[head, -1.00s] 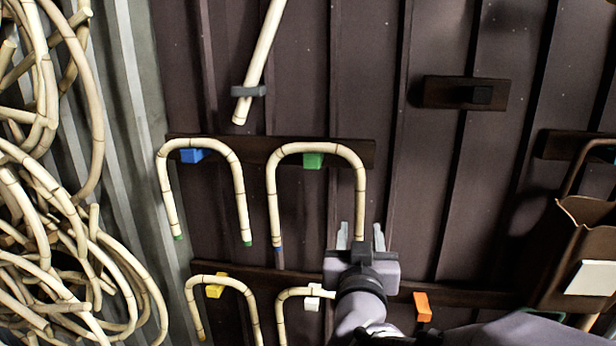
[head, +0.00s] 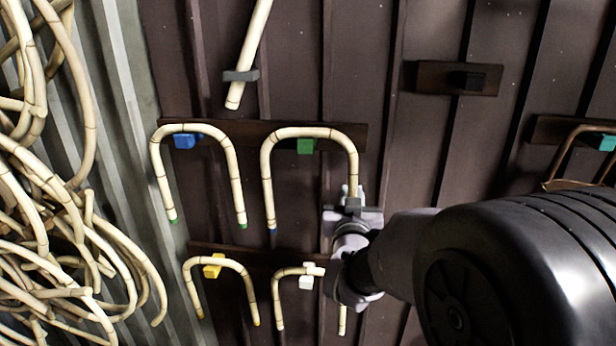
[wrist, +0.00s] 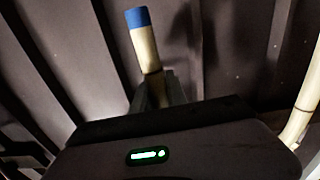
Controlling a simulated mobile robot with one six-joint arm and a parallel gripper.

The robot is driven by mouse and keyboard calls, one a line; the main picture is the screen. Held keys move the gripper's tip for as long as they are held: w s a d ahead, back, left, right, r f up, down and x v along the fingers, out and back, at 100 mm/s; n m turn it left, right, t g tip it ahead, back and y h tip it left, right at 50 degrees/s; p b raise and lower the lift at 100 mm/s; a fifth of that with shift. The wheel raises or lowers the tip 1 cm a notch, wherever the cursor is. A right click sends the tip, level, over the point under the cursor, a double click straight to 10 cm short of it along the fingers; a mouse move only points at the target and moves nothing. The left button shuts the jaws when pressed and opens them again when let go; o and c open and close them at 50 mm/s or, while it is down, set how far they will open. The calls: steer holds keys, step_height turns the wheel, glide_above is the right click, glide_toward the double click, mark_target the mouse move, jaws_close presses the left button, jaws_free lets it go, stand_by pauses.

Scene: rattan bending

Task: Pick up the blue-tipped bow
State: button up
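The blue-tipped bow (head: 310,132) is a pale rattan U, hanging upside down over the green peg (head: 305,146) in the head view. Its left leg ends in a small blue tip. My gripper (head: 352,192) is at its right leg, whose lower end is hidden behind my gripper in the head view. In the wrist view the blue end (wrist: 137,18) of a leg sticks out past my gripper (wrist: 158,92). The fingers are close together and appear shut on that leg.
A green-tipped bow (head: 195,128) hangs on the blue peg (head: 185,141) to the left. Below hang bows on the yellow peg (head: 212,268) and white peg (head: 306,281). A straight pole (head: 248,50) is above. Tangled rattan (head: 60,240) fills the left side.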

mark_target(355, 182)
jaws_close()
steer(key=shift+r, duration=0.1)
steer(key=shift+r, duration=0.3)
steer(key=r, duration=0.2)
steer(key=shift+s+d+r+b, duration=0.15)
steer(key=shift+s+r+b, duration=0.2)
steer(key=shift+r, duration=0.05)
steer(key=s+d+r+b, duration=0.1)
steer(key=s+d+b, duration=0.2)
steer(key=s, duration=1.1)
steer(key=shift+s+d+r, duration=0.15)
steer(key=shift+d+r, duration=0.05)
steer(key=shift+d, duration=1)
